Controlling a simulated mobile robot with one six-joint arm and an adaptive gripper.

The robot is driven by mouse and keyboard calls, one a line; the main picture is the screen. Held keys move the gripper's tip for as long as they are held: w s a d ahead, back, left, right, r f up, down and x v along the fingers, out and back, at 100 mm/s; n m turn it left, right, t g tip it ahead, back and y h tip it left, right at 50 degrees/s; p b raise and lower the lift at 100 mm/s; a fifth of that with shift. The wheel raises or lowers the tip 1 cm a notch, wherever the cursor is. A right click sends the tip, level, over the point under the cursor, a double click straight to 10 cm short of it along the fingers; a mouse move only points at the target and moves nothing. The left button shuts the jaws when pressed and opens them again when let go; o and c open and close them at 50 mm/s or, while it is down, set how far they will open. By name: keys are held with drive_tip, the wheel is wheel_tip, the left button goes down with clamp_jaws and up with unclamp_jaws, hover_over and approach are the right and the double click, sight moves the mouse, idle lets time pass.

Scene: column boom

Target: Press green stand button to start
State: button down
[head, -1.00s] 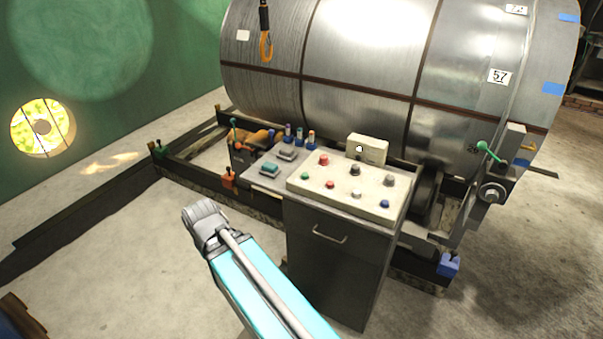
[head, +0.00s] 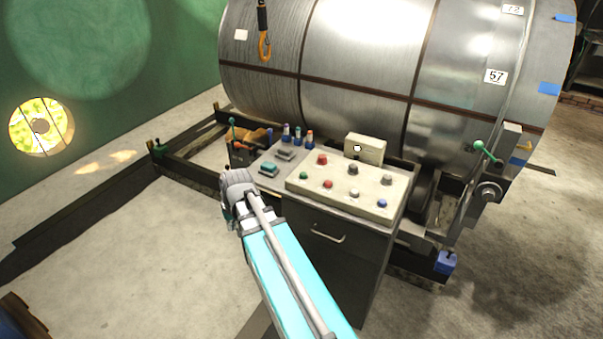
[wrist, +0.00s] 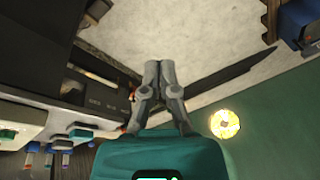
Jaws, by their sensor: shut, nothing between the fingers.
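The green button (head: 304,175) is a small round knob at the left front of the pale sloped panel (head: 346,190) on a grey cabinet stand. Red, white, blue and dark knobs sit on the same panel. My gripper (wrist: 160,64) is shut and empty in the wrist view, its two fingers together. In the head view the end of my arm is just left of the stand, apart from the green button, and the fingertips are mostly hidden by the arm.
A large metal drum (head: 365,70) stands behind the panel. A teal-topped switch (head: 268,169) and several coloured levers (head: 297,137) are beside the panel. The cabinet has a drawer handle (head: 328,236). Dark rails (head: 190,166) lie on the left.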

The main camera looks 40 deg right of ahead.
drive_tip(key=w+d+r+m+t+p, duration=0.1)
drive_tip(key=w+d+r+m+t, duration=0.2)
drive_tip(key=d, duration=0.6)
drive_tip(key=w+d+r+m+t+p, duration=0.15)
drive_tip(key=w+d, duration=0.35)
drive_tip(key=d, duration=0.5)
wheel_tip(320, 180, up, 5)
drive_tip(key=m+t+h+p, duration=0.1)
drive_tip(key=m+t+h, duration=0.1)
drive_tip(key=m+t, duration=0.1)
hover_over(304, 174)
drive_tip(key=shift+s+f+n+g, duration=0.1)
drive_tip(key=shift+f+n+g, duration=0.05)
drive_tip(key=shift+n+g, duration=0.1)
drive_tip(key=shift+f, duration=0.2)
wheel_tip(304, 174, down, 8)
drive_tip(key=b, duration=0.8)
drive_tip(key=shift+f, duration=0.2)
drive_tip(key=shift+f+b, duration=0.9)
drive_tip(key=shift+b, duration=0.3)
drive_tip(key=shift+r, duration=0.2)
idle(0.6)
drive_tip(key=shift+r+p, duration=0.75)
drive_tip(key=shift+p, duration=0.25)
